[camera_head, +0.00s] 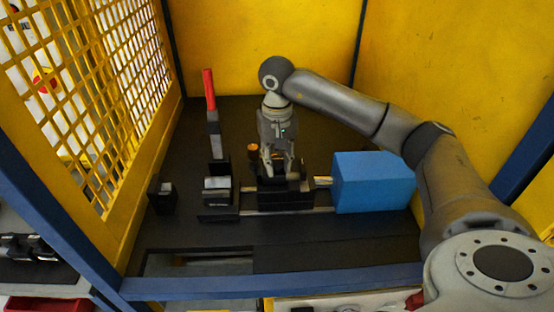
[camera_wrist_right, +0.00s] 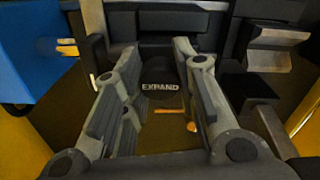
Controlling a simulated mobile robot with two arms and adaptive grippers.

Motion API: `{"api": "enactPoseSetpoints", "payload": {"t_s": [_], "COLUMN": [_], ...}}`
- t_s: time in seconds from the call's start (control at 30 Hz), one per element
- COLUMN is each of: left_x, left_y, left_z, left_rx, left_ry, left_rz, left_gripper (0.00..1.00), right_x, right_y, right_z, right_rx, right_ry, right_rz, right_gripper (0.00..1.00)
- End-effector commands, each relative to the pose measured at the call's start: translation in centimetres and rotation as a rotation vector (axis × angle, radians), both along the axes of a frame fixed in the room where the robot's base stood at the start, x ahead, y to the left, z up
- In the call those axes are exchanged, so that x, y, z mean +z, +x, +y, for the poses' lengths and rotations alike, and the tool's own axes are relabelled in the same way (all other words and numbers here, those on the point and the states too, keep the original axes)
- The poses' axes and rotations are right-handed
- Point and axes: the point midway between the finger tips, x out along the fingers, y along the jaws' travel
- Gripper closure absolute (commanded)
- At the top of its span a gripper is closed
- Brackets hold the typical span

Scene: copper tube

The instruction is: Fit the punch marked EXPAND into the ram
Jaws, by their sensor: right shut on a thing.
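The punch marked EXPAND (camera_wrist_right: 160,86) shows in the right wrist view as a dark round top with white letters. It is between the fingers of my right gripper (camera_wrist_right: 158,58), which is shut on it. In the head view my right gripper (camera_head: 278,168) points down over a black block (camera_head: 285,198) on rails. The punch is hidden or too small to make out there. The ram (camera_head: 323,181) is a short pale rod at the left face of the blue box (camera_head: 374,183). It also shows in the wrist view (camera_wrist_right: 67,47). My left gripper is not in view.
A lever with a red handle (camera_head: 209,90) stands left of my right gripper. Black blocks with metal parts (camera_head: 217,191) and a small dark block (camera_head: 162,195) stand at left. A small copper-coloured piece (camera_head: 253,149) is behind. Yellow walls and a mesh side enclose the table.

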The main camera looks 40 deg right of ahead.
Motion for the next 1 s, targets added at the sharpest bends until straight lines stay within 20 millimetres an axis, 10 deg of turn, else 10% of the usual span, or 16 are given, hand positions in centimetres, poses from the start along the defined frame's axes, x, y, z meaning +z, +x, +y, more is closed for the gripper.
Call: {"api": "enactPoseSetpoints", "payload": {"t_s": [0.97, 1.0], "left_x": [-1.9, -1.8], "left_y": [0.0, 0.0], "left_z": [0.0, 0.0], "left_rx": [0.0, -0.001], "left_ry": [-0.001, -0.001], "left_rz": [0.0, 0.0], "left_gripper": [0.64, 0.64], "right_x": [-2.2, -2.1], "right_y": [0.1, 0.1], "right_z": [0.0, 0.0], "right_rx": [-0.001, -0.001], "right_ry": [0.001, 0.001], "right_rz": [-0.003, -0.003], "right_gripper": [1.0, 0.7]}}
